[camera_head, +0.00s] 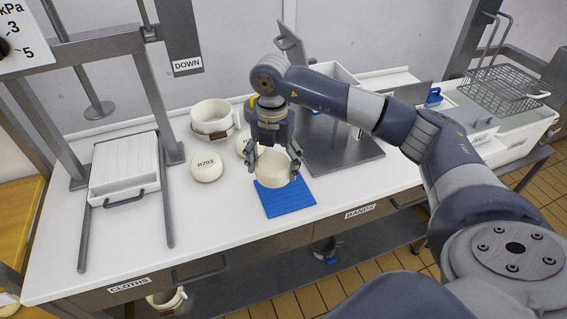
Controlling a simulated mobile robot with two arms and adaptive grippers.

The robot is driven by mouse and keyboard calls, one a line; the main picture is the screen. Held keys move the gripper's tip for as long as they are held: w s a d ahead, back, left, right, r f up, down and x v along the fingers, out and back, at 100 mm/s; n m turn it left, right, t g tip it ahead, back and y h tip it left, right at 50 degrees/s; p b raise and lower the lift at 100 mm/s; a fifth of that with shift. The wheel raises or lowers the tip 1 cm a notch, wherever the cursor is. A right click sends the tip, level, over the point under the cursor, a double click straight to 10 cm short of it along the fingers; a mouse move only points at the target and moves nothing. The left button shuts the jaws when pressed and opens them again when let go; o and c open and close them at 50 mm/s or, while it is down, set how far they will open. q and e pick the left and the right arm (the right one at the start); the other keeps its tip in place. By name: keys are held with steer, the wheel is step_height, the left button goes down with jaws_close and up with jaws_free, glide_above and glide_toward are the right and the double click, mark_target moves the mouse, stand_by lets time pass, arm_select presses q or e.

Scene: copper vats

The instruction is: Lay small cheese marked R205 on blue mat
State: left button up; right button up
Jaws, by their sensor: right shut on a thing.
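A blue mat (290,203) lies near the front edge of the white counter. My right gripper (274,165) comes down from above and is shut on a small pale cheese (273,171), with fingers on both sides of it. The cheese covers the back part of the mat. I cannot tell whether it touches the mat, and no mark shows on it. Another small cheese (206,170) to the left is marked R203. A third cheese (241,143) is partly hidden behind the gripper. My left gripper is not in view.
A white tub (211,117) stands behind the R203 cheese. A press with a white ribbed box (124,168) is at the left. A grey metal plate (345,150) lies right of the mat. A wire basket (505,80) is at the far right. The counter's front left is clear.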

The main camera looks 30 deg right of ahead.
mark_target(281, 164)
steer(key=d+m, duration=0.1)
steer(key=m, duration=0.1)
steer(key=f+m, duration=0.1)
steer(key=m, duration=0.1)
steer(key=d+f+m, duration=0.1)
steer(key=m, duration=0.1)
steer(key=shift+w+d+m, duration=0.3)
steer(key=shift+w+d, duration=0.05)
steer(key=shift+w+d+f+m, duration=0.1)
steer(key=shift+d+f+m, duration=0.1)
steer(key=shift+m, duration=0.35)
steer(key=shift+d+f+m, duration=0.15)
steer(key=shift+m, duration=0.4)
steer(key=shift+f+b, duration=1.25)
steer(key=shift+f, duration=0.45)
steer(key=shift+f+b, duration=0.35)
steer(key=shift+f, duration=0.15)
steer(key=shift+f+b, duration=0.45)
steer(key=shift+f, duration=0.3)
steer(key=o, duration=1.4)
steer(key=shift+o, duration=0.2)
